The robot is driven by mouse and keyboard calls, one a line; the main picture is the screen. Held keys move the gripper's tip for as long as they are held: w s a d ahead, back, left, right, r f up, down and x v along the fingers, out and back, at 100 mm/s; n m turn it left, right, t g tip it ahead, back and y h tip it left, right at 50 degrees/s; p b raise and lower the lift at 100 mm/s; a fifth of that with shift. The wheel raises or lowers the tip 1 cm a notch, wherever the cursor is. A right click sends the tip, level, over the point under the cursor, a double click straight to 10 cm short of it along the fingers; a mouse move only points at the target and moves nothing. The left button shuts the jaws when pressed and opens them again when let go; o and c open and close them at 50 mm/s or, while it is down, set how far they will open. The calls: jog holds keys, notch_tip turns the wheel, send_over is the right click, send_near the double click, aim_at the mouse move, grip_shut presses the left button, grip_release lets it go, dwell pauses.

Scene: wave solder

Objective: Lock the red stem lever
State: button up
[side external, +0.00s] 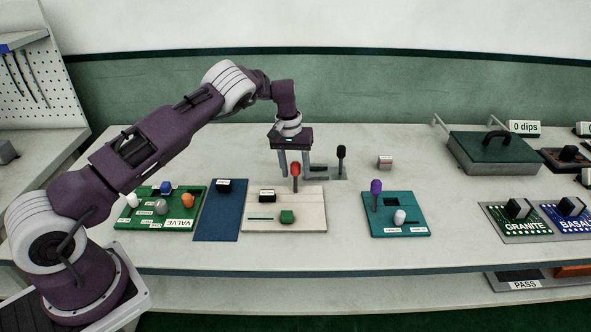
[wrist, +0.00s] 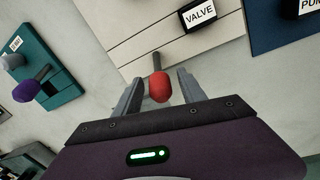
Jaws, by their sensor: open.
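The red stem lever (side external: 295,170) stands on the cream board (side external: 312,222), its red knob on a thin stem. In the wrist view the red knob (wrist: 159,90) shows between the two fingers, with its stem leading to the board (wrist: 135,35). My gripper (side external: 294,174) is over the board's back edge, pointing down, with its fingers apart on either side of the knob. In the wrist view my gripper (wrist: 158,88) is open, with a visible gap on both sides of the knob. I cannot tell the exact depth of the knob between the fingers.
A black-knobbed lever (side external: 341,153) stands just right of my gripper on a grey plate. A teal board (side external: 415,212) with a purple lever (side external: 376,189) is to the right. A green board (side external: 150,222) and a blue board (side external: 218,222) lie left. A lidded green box (side external: 492,152) stands further right.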

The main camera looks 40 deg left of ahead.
grip_shut()
dwell(1.4)
